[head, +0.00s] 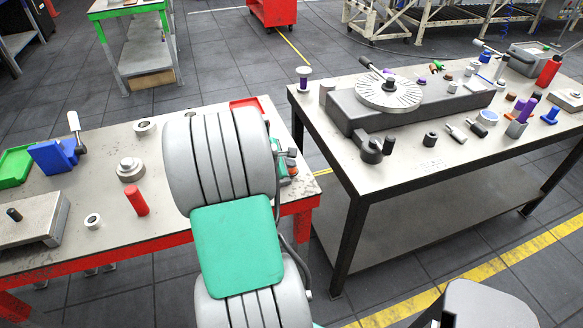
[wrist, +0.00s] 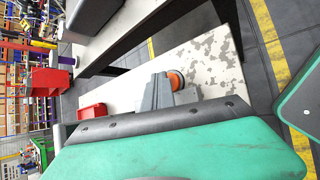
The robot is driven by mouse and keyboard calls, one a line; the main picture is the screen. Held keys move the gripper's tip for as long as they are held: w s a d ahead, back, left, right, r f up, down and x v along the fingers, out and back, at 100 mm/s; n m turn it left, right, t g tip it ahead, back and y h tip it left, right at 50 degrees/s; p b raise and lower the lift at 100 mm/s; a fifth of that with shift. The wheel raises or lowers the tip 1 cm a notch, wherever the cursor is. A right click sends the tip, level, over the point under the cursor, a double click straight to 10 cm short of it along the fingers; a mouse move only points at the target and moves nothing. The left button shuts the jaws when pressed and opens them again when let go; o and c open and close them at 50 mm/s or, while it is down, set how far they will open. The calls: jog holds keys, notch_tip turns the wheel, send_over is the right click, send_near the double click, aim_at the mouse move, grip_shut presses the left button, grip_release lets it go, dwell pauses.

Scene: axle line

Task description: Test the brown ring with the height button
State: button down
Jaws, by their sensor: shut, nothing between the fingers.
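My gripper (wrist: 160,92) shows in the wrist view as grey fingers, shut and empty, rising beyond a dark edge over the pale left table. An orange-brown round part (wrist: 176,81) is just to the right of the fingers; I cannot tell whether it is the brown ring or a button. In the head view, an orange-brown part (head: 290,163) shows beside a grey and green device (head: 282,172) at the right end of the left table, partly behind my arm. My arm hides most of that spot, and I cannot tell the height button apart or see contact.
The right table (head: 420,160) carries a slotted disc (head: 388,94) and several small parts. A floor gap separates the tables.

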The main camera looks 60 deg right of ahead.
jog(key=shift+r+p, duration=0.9)
notch_tip(320, 180, up, 5)
jog(key=p, duration=0.4)
dwell(0.5)
